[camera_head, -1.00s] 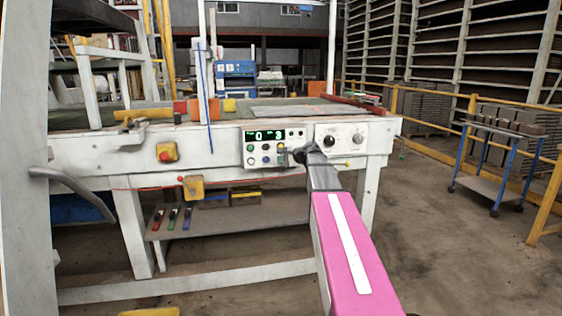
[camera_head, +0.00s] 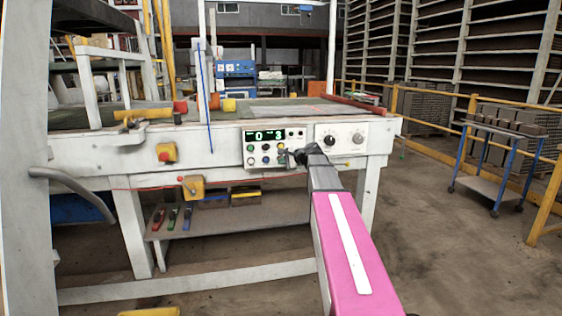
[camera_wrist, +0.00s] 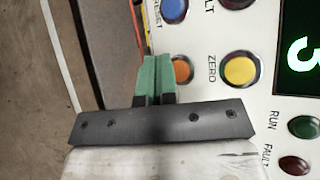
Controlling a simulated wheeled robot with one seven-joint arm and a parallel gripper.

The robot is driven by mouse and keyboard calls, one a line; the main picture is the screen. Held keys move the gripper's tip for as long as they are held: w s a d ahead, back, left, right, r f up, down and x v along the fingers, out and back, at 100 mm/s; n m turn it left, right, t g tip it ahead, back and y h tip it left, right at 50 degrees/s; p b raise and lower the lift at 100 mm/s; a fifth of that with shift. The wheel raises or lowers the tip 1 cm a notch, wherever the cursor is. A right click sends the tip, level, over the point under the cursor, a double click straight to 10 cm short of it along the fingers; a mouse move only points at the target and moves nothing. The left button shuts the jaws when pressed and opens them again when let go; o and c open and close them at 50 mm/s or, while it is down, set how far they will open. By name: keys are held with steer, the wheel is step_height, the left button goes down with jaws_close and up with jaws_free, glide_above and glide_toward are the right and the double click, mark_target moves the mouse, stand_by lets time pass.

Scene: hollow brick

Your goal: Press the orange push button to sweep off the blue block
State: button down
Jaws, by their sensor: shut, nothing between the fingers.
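My gripper (camera_head: 300,156) is in front of the button panel (camera_head: 272,137) on the white machine's front. In the wrist view its two green fingers (camera_wrist: 154,62) are closed together with nothing between them. The round orange push button (camera_wrist: 182,69) is just right of the fingertips, which hide part of its left side. Whether the fingertips touch it I cannot tell. I cannot make out the blue block on the machine's table (camera_head: 262,110) in the head view.
A yellow ZERO button (camera_wrist: 241,69) sits right of the orange one, and a blue button (camera_wrist: 174,9) above. Green RUN (camera_wrist: 305,127) and red FAULT buttons are at the right. A digit display (camera_head: 266,135) is beside the buttons. A knob panel (camera_head: 341,139) stands to the right.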

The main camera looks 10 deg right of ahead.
steer(key=s, duration=0.5)
stand_by(0.5)
stand_by(0.4)
steer(key=s+a+f+n+g+h, duration=0.25)
steer(key=s+f, duration=0.35)
steer(key=f, duration=0.3)
steer(key=s+a+f+n+g+h, duration=0.1)
steer(key=s+a+f+n+g, duration=0.25)
steer(key=s+f, duration=0.4)
steer(key=s+a+f+n+g+h, duration=0.1)
steer(key=s+f+n+g+h, duration=0.3)
steer(key=s+f, duration=1.1)
steer(key=s+n+h, duration=0.1)
steer(key=n, duration=0.2)
steer(key=shift+s+a+f+n, duration=0.2)
steer(key=shift+s+f+n, duration=0.05)
steer(key=shift+s+n, duration=0.15)
stand_by(2.8)
